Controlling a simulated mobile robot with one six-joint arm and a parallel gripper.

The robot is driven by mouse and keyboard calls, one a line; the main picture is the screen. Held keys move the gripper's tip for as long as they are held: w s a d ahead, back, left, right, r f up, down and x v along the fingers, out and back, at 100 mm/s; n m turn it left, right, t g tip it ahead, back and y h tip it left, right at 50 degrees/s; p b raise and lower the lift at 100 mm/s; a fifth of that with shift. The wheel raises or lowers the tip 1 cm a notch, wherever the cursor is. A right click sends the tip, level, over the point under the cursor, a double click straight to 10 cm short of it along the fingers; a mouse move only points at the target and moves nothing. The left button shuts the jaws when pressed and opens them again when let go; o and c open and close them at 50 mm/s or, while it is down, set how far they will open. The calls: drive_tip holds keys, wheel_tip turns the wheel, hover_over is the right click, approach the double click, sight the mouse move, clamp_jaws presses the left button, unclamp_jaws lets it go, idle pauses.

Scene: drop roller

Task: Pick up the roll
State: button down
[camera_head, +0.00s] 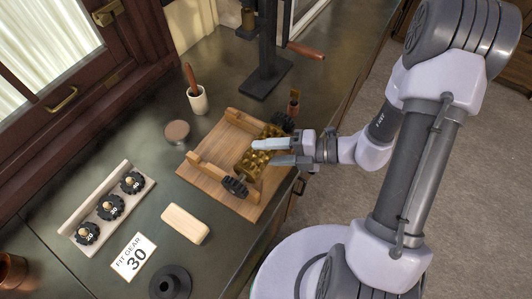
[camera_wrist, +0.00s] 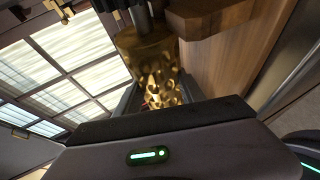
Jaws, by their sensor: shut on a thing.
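The roll is a brass, bumpy cylinder (camera_head: 256,158) with a black toothed gear at each end. In the head view it lies across the wooden cradle tray (camera_head: 213,147), near the tray's right side. My gripper (camera_head: 262,153) reaches in from the right, with its fingers around the middle of the roll, shut on it. In the wrist view the brass roll (camera_wrist: 160,68) fills the upper middle, close to the gripper body, and the fingers are mostly hidden. I cannot tell whether the roll is clear of the tray.
A rack with three black gears (camera_head: 108,205) lies left, with a "FIT GEAR 30" card (camera_head: 134,258) and a wooden block (camera_head: 185,223) in front. A cup with a brush (camera_head: 197,98), a round tin (camera_head: 177,132) and a black press stand (camera_head: 265,78) stand behind. The counter edge is right.

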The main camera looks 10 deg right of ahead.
wheel_tip(320, 180, up, 15)
drive_tip(key=p, duration=0.6)
drive_tip(key=shift+r, duration=0.2)
drive_tip(key=shift+r, duration=0.1)
